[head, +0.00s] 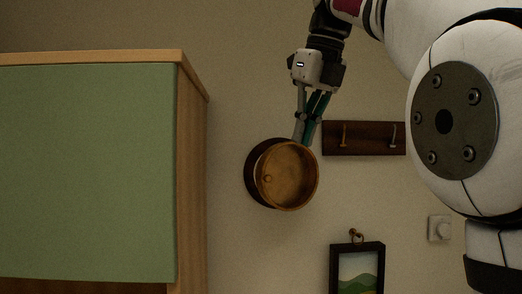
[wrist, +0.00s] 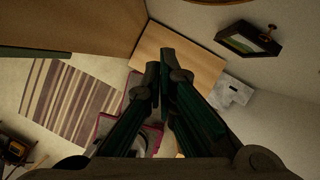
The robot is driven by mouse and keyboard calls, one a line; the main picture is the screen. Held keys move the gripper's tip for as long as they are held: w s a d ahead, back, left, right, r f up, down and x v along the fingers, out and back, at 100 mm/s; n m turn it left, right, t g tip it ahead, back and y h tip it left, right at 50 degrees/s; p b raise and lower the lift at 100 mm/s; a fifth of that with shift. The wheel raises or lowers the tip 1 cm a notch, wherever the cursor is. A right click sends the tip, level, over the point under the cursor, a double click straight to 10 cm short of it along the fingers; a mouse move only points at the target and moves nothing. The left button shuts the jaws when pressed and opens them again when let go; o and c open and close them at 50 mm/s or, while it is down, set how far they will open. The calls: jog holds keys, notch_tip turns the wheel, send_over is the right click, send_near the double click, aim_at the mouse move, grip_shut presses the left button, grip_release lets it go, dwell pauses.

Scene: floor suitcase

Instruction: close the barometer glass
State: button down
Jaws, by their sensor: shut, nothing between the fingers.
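The barometer (head: 284,175) is a round, brown and brass-coloured case on the wall in the head view. Its round front faces me, offset to the right of a darker ring at the left. I cannot tell the glass apart from the case, nor how far it stands open. My gripper (head: 304,138) points down from above, with its shut fingertips at the upper right rim of the barometer; contact is not clear. The wrist view shows the two dark green fingers (wrist: 160,75) together with nothing held. The barometer is not recognisable there.
A dark hook rail (head: 363,138) is right of the barometer, and a framed picture (head: 357,270) hangs below. A green-fronted wooden cabinet (head: 190,150) fills the left. The wrist view shows a striped rug (wrist: 72,105) and a maroon-edged suitcase-like thing (wrist: 104,126) on the floor.

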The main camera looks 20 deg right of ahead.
aim_at(277, 173)
jog(key=shift+w+a+f+p, duration=0.25)
jog(key=shift+w+a+f, duration=0.1)
jog(key=shift+w+f, duration=1.05)
jog(key=shift+w+a+f+p, duration=0.3)
jog(key=shift+w+a+f, duration=0.1)
jog(key=shift+w+f, duration=0.95)
jog(key=shift+w+a+f+p, duration=0.3)
jog(key=shift+w+f, duration=0.8)
jog(key=shift+f, duration=0.5)
